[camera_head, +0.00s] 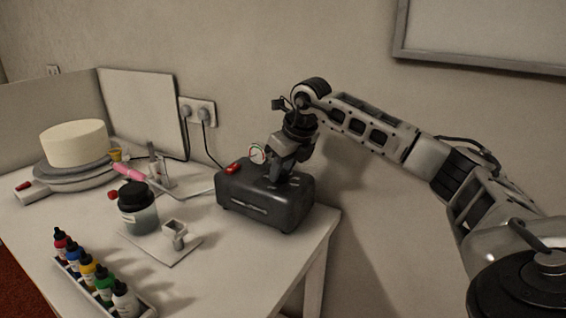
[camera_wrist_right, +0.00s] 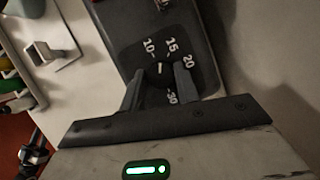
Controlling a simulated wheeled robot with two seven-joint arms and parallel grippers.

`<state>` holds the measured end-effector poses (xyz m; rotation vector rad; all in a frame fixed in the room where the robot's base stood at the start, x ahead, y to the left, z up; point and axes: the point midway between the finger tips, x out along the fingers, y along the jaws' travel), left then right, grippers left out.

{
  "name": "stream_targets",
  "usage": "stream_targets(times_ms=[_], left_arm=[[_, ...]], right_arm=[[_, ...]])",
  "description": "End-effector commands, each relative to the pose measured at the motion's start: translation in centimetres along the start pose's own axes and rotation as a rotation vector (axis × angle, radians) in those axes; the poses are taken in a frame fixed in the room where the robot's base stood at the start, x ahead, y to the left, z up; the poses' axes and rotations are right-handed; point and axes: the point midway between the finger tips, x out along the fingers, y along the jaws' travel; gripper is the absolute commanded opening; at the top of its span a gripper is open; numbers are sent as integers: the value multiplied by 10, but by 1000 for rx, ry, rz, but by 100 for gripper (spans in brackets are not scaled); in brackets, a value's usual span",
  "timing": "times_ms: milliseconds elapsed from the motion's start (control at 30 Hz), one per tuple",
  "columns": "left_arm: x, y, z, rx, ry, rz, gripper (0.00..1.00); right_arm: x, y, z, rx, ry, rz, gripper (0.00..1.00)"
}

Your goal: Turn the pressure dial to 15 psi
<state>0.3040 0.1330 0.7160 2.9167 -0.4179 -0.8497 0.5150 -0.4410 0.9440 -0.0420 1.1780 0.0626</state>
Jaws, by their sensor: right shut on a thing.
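The dark compressor box (camera_head: 245,200) stands near the table's right end, with a round gauge (camera_head: 257,153) and a red switch (camera_head: 232,168) on top. My right gripper (camera_head: 277,174) reaches down onto its top and hides the dial in the head view. In the right wrist view the two fingers of my right gripper (camera_wrist_right: 161,82) are shut on the dark pressure dial (camera_wrist_right: 160,70). The numbers 10, 15, 20 and 30 (camera_wrist_right: 172,98) surround it. A short white mark on the dial points roughly between 10 and 15; its exact reading is unclear. My left gripper is out of view.
A dark-lidded jar (camera_head: 139,207), an airbrush stand (camera_head: 158,172) and a small holder (camera_head: 174,236) stand left of the compressor. Several colour bottles (camera_head: 88,270) stand at the front. A cake (camera_head: 75,143) sits on a turntable (camera_head: 72,169) at the back left.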

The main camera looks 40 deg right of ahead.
Motion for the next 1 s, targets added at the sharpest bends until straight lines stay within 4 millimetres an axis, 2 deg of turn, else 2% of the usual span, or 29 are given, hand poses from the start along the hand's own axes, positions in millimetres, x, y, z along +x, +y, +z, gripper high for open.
stream_targets(times_ms=[400, 1000], left_arm=[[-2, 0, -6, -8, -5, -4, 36], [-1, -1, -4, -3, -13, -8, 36]], right_arm=[[-1, 2, 2, 232, -3, -95, 8], [-1, 2, 2, 290, -5, -120, 8]])
